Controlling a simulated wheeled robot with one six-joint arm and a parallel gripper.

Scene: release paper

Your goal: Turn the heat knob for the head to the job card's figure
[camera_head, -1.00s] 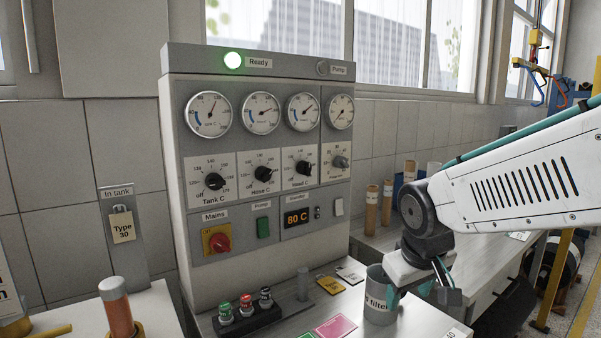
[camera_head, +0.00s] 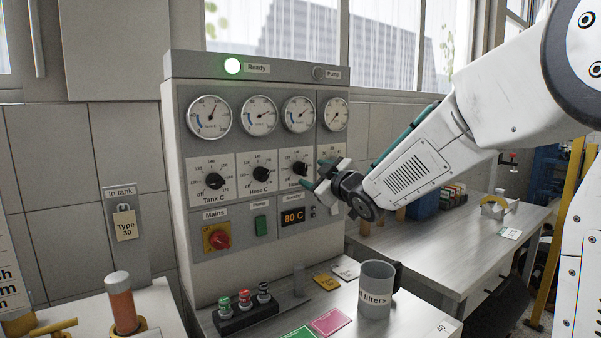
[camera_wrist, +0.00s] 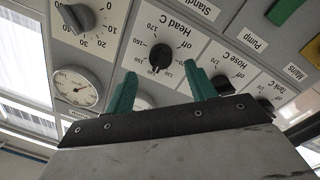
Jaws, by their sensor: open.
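The Head C knob (camera_head: 300,168), black on a white dial plate, is the third dial on the grey control panel (camera_head: 255,230). In the wrist view, which is upside down, the Head C knob (camera_wrist: 160,57) lies just beyond and between my teal fingertips. My gripper (camera_head: 316,174) is open in front of the panel, its fingers apart on both sides of the knob; contact does not show. I cannot tell which card is the job card.
The Hose C knob (camera_head: 263,173) and Tank C knob (camera_head: 214,181) sit to the left. A grey mug labelled filters (camera_head: 375,295), a pink card (camera_head: 332,321) and a yellow tag (camera_head: 327,282) are on the bench below. The display (camera_head: 293,217) reads 80 C.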

